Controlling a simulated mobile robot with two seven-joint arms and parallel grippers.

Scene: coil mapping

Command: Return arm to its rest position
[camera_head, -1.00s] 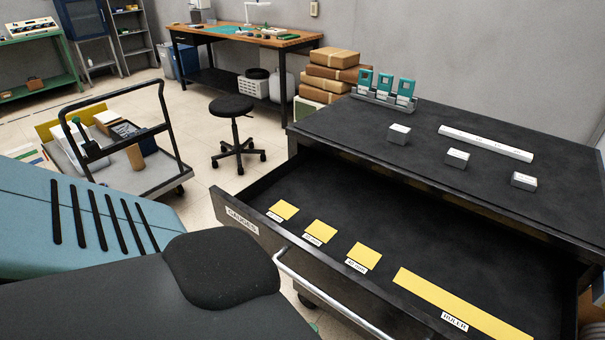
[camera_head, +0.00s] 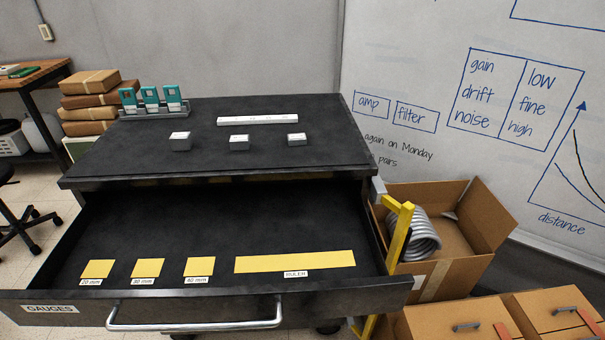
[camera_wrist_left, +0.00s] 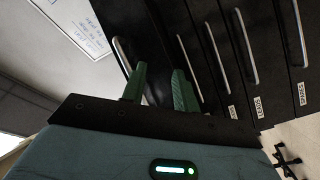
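My left gripper shows only in the left wrist view (camera_wrist_left: 160,84). Its two green fingers are apart, with nothing between them. Black drawer fronts with pale handles (camera_wrist_left: 244,45) lie beyond the fingers. Neither gripper nor arm shows in the head view, and my right gripper is in no view.
The black cabinet's top drawer (camera_head: 230,215) is pulled open, with several yellow patches in it. Three small blocks (camera_head: 239,142) and a white bar (camera_head: 257,119) lie on the cabinet top. A teal-piece rack (camera_head: 155,109) stands behind. Cardboard boxes (camera_head: 437,281) crowd the right.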

